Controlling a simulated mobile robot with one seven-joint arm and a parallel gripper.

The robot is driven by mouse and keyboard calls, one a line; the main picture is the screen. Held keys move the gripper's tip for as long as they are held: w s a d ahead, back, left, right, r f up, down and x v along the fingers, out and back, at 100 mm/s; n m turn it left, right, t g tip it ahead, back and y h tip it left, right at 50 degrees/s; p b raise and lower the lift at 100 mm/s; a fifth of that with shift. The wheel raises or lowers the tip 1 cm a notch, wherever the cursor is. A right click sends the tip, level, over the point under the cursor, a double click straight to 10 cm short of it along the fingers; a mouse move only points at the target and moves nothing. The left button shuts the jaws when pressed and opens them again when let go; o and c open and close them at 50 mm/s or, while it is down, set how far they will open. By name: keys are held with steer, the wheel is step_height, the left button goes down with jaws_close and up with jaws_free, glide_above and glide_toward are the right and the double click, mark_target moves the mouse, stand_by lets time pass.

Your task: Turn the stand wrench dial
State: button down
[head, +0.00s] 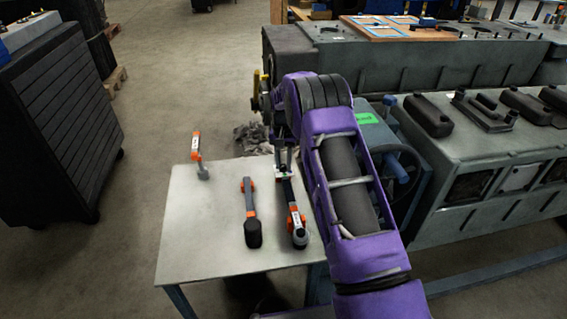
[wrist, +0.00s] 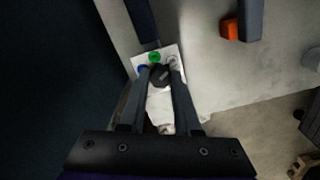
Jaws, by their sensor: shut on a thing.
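A wrench with a dark handle and an orange-and-white part (head: 293,215) lies near the right side of the small grey table. At its far end is a white plate (wrist: 141,57) with green and blue marks and a dark dial knob (wrist: 159,76). My gripper (wrist: 159,73) is shut on the dial, with one finger on each side of it. In the head view, my gripper (head: 283,168) points down over the same end of the wrench. My fingers and arm hide part of the plate and dial there.
A second dark and orange wrench (head: 250,212) lies to the left on the table (head: 200,235). An orange-topped upright piece (head: 197,150) stands at the back left. A blue machine with a handwheel (head: 402,170) and an engine block (head: 480,150) are close on the right.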

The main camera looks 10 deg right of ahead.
mark_target(283, 166)
stand_by(0.5)
steer(key=c, duration=0.6)
jaws_free()
step_height(283, 166, up, 17)
steer(key=p, duration=0.2)
steer(key=shift+r, duration=0.2)
steer(key=shift+r, duration=0.1)
